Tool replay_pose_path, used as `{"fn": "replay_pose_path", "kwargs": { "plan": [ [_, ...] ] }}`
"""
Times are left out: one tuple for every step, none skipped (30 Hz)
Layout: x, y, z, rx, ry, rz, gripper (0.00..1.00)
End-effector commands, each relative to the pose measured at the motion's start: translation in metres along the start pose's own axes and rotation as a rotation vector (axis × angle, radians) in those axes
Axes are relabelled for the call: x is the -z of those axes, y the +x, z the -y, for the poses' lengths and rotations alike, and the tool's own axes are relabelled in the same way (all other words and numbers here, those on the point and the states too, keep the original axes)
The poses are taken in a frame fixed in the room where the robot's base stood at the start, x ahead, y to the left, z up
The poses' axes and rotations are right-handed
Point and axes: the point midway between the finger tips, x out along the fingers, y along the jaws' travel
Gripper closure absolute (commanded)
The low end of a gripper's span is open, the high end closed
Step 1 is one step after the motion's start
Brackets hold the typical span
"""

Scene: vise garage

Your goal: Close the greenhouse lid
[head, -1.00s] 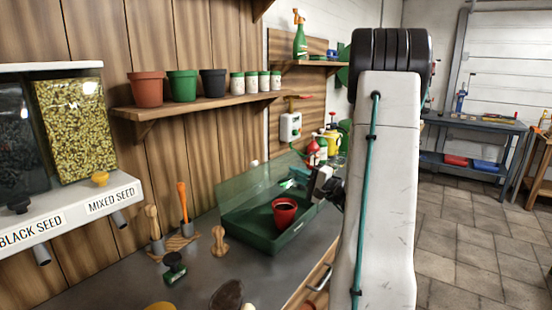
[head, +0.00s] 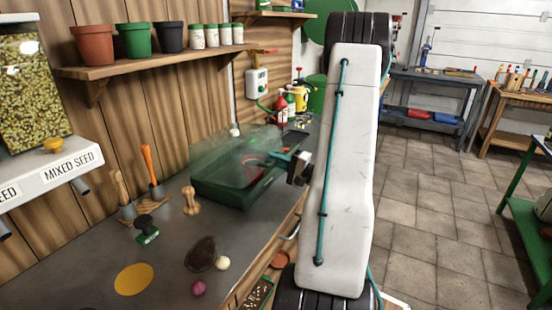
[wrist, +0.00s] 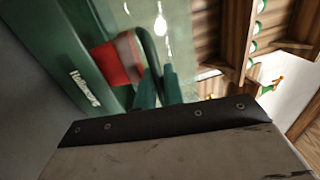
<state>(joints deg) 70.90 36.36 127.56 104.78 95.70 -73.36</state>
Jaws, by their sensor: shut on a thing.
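The greenhouse is a dark green tray (head: 232,198) on the grey bench, with a clear, greenish lid (head: 222,150). The lid is tilted partway down over the tray, hinged along the back. A red pot (head: 254,172) stands inside the tray and shows through the lid. My gripper (head: 277,158), with teal fingers, is at the lid's right edge and shut on it. In the wrist view the fingers (wrist: 162,88) meet at the lid's edge beside the red pot (wrist: 115,62), with the green tray wall (wrist: 60,50) at left. The exact grip contact is hard to see.
A shelf (head: 160,54) with pots is above.

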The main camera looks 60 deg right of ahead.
Motion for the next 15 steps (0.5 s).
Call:
{"fn": "replay_pose_path", "kwargs": {
  "plan": [
    [-0.0001,0.0006,-0.0003,-0.001,0.001,0.001,1.00],
    [-0.0001,0.0007,-0.0003,-0.001,0.001,0.001,1.00],
    [-0.0001,0.0007,-0.0003,-0.001,0.000,0.001,1.00],
    [0.0000,0.0007,-0.0002,-0.001,0.000,0.001,1.00],
    [0.0000,0.0008,-0.0002,-0.001,0.000,0.001,1.00],
    [0.0000,0.0008,-0.0002,-0.001,0.000,0.001,0.88],
    [0.0000,0.0008,-0.0002,-0.001,0.000,0.001,0.79],
    [0.0001,0.0007,-0.0001,-0.001,0.000,0.001,0.75],
    [0.0001,0.0007,0.0000,-0.001,0.000,0.001,0.75],
    [0.0001,0.0006,0.0000,-0.001,0.000,0.001,0.75],
    [0.0001,0.0006,0.0000,-0.001,0.000,0.000,0.75],
    [0.0002,0.0006,0.0001,-0.001,0.000,0.000,0.75],
    [0.0002,0.0005,0.0001,-0.001,0.000,0.000,0.75],
    [0.0002,0.0005,0.0002,0.000,0.000,0.000,0.75],
    [0.0002,0.0005,0.0002,0.000,-0.001,0.000,0.75]
  ]
}}
